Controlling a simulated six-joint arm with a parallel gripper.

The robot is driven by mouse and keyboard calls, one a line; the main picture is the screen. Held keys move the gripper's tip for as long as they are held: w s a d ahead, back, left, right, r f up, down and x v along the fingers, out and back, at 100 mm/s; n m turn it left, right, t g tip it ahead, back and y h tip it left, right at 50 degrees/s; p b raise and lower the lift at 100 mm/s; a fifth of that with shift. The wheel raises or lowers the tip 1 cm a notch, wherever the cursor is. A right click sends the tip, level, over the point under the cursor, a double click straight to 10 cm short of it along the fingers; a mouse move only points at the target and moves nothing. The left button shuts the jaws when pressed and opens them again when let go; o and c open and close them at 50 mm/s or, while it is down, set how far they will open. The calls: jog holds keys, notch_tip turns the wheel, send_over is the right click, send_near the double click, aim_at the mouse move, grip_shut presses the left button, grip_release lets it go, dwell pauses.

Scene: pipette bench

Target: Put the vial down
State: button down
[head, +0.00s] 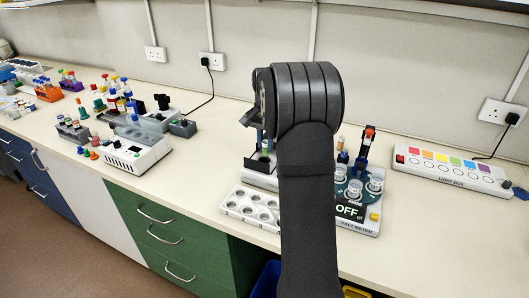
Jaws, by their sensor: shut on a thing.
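My gripper (254,116) is left of my dark arm's end, above the white meter station. My arm hides most of it, and its fingertips are not clear. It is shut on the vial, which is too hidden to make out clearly. A small pale tube-like shape (266,144) shows just below the gripper; I cannot tell whether it is the vial or part of the station. A white tray with round wells (233,206) lies in front of the station, partly behind my arm.
The meter (374,217) reads OFF, with clear cups on a round teal holder (355,190) behind its display. A light box (452,172) with coloured squares is at right. A white device (137,154) and several vials stand left. Bare bench (190,180) lies between.

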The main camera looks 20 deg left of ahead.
aim_at(264, 155)
jog(key=shift+a+f, duration=0.2)
jog(key=shift+a, duration=0.05)
jog(key=shift+f, duration=1.95)
jog(key=shift+f, duration=0.35)
jog(key=c, duration=1.3)
grip_release()
jog(key=shift+o, duration=0.2)
jog(key=shift+r, duration=0.1)
notch_tip(264, 155, up, 13)
jog(key=shift+f, duration=0.2)
